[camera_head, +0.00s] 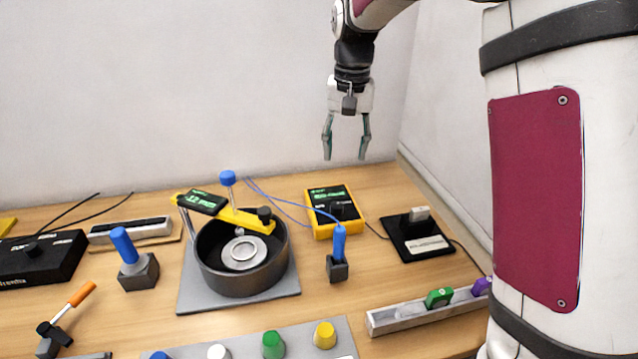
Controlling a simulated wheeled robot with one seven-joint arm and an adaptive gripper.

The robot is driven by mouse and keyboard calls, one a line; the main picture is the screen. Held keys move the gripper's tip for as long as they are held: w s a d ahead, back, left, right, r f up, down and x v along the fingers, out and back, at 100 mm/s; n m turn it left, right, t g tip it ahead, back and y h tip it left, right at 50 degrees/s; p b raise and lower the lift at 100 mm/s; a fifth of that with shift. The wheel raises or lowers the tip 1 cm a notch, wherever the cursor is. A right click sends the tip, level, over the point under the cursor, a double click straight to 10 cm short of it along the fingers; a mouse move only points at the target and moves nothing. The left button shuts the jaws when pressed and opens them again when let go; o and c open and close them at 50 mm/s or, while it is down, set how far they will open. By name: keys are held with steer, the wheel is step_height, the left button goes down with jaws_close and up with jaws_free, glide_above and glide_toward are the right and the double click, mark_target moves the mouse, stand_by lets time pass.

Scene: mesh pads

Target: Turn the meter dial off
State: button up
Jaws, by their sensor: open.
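A yellow meter (335,211) with a black face and a green lit display lies on the back right of the wooden table. Its dark dial (343,210) shows on the lower part of the face; which way it points is too small to tell. My gripper (346,152) is open and empty. It points down in the air above the meter, well clear of it and touching nothing.
A blue-handled probe (338,255) stands in a dark block in front of the meter, with a blue wire running back. A black round pot (242,262) with a yellow bar across it stands left. A black pad (417,237) lies right. A grey rail (428,305) lies in front.

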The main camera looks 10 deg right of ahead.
glide_toward(337, 205)
steer(key=shift+m+g, duration=0.3)
steer(key=f, duration=0.9)
steer(key=shift+w+a, duration=0.1)
steer(key=shift+w, duration=0.15)
steer(key=shift+c, duration=0.4)
jaws_close()
